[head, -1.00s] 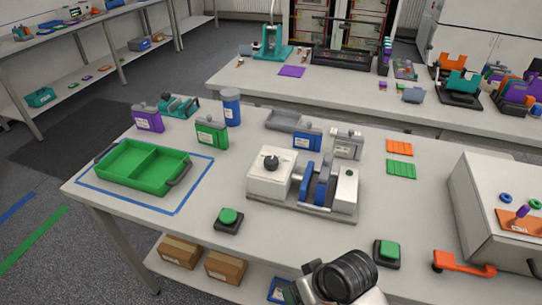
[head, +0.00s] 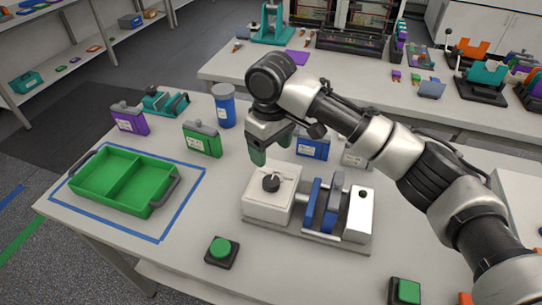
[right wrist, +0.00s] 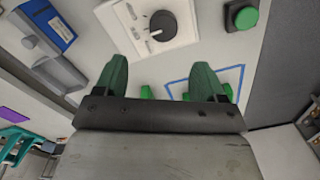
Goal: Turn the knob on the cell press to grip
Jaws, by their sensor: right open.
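The cell press (head: 318,217) stands on the table, with a white block at its left end and blue plates in its middle. Its black knob (head: 271,182) is on top of the white block. The knob (right wrist: 163,25) also shows in the right wrist view, with a pale pointer line and a printed dial. My right gripper (head: 270,150) is above and just behind the knob, pointing down. Its green fingers (right wrist: 158,85) are apart with nothing between them, and they do not touch the knob. The dial's lettering is too small to read. My left gripper is not in view.
A green tray (head: 150,205) lies inside a blue outline at left. Green push buttons (head: 221,247) and (head: 405,292) sit near the front edge. Purple, green and blue cells (head: 313,147) and a blue canister (head: 224,105) stand behind the press.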

